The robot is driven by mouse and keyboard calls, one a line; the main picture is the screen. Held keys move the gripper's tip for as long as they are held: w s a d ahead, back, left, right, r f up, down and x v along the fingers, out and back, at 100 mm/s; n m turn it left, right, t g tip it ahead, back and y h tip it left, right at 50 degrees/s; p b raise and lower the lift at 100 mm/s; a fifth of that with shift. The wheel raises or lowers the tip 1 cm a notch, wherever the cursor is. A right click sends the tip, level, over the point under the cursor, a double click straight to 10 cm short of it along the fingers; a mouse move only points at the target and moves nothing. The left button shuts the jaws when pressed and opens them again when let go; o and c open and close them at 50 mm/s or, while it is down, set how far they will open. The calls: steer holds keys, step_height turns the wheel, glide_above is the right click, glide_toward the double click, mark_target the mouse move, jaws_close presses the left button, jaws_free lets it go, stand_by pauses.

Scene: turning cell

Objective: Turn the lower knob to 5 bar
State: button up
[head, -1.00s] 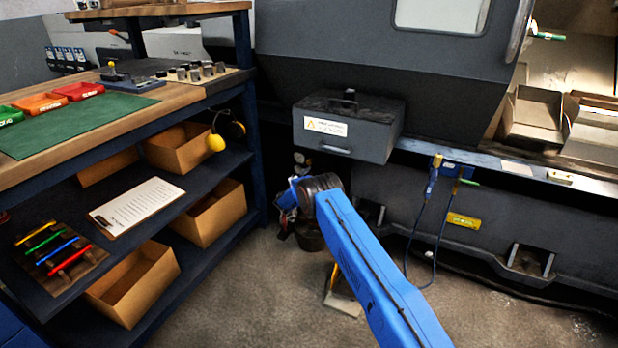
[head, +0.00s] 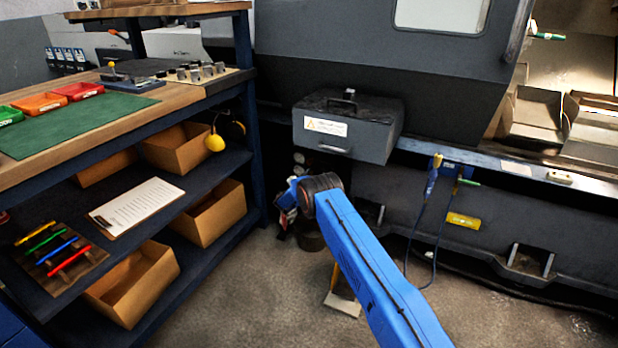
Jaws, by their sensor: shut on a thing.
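My blue arm reaches from the lower right to the floor-level gap between the shelf and the dark machine. My gripper (head: 287,200) shows only in part at its far end, small and dark, beside the wrist joint. It is shut on what lies there, at the place of the lower knob. The knob itself is hidden by my wrist, and the fingertips are not clear. A small round gauge (head: 299,158) shows just above the wrist, under the grey box. Its reading is too small to tell.
A grey box (head: 347,125) juts from the machine above my wrist. The blue shelf (head: 258,150) with cardboard bins stands close on the left. A dark bucket (head: 309,238) is under my wrist. Blue cables (head: 415,235) hang on the right.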

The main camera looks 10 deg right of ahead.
steer(key=n, duration=0.6)
steer(key=shift+f+n, duration=0.1)
steer(key=shift+n, duration=0.3)
stand_by(0.4)
steer(key=o, duration=1)
steer(key=shift+o, duration=0.2)
steer(key=shift+a, duration=0.1)
